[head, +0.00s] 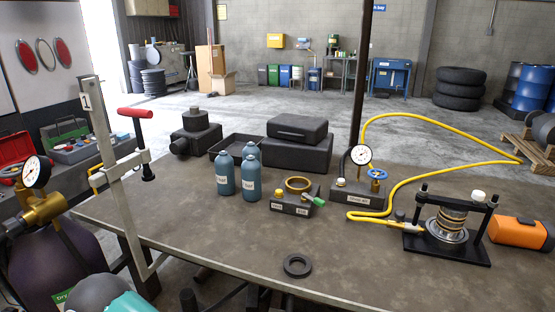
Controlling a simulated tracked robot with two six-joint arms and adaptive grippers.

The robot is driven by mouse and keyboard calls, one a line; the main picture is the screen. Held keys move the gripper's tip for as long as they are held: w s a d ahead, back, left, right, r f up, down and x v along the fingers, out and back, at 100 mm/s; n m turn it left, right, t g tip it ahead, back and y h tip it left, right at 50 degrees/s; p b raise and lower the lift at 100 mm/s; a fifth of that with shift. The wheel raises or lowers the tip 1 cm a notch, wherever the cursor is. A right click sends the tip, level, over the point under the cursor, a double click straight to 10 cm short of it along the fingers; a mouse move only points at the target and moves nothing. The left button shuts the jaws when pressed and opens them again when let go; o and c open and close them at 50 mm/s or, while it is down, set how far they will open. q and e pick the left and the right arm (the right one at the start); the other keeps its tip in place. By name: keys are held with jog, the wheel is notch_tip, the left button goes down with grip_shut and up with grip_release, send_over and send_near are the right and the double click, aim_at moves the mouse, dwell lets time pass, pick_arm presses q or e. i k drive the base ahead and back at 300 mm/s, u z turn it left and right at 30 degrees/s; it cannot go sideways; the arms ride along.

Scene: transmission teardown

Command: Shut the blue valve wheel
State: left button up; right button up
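The blue valve wheel (378,173) sits on top of a grey block (357,194) with a label on its front, towards the back of the workbench. A round white gauge (360,156) stands on the same block, just left of the wheel. A white knob sits at the block's left end. The wheel looks roughly level; whether its valve is open or shut cannot be told.
A yellow hose (436,117) loops behind and right of the block to a black press frame (446,240). A second block (291,205) with a brass ring and blue bottles (250,185) stand left. A black ring (297,265) lies near the front edge. The middle front is mostly clear.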

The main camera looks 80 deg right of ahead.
aim_at(377, 176)
jog(key=z, duration=1.6)
jog(key=k, duration=0.15)
jog(key=z, duration=3.2)
jog(key=k, duration=0.1)
jog(key=u, duration=2.35)
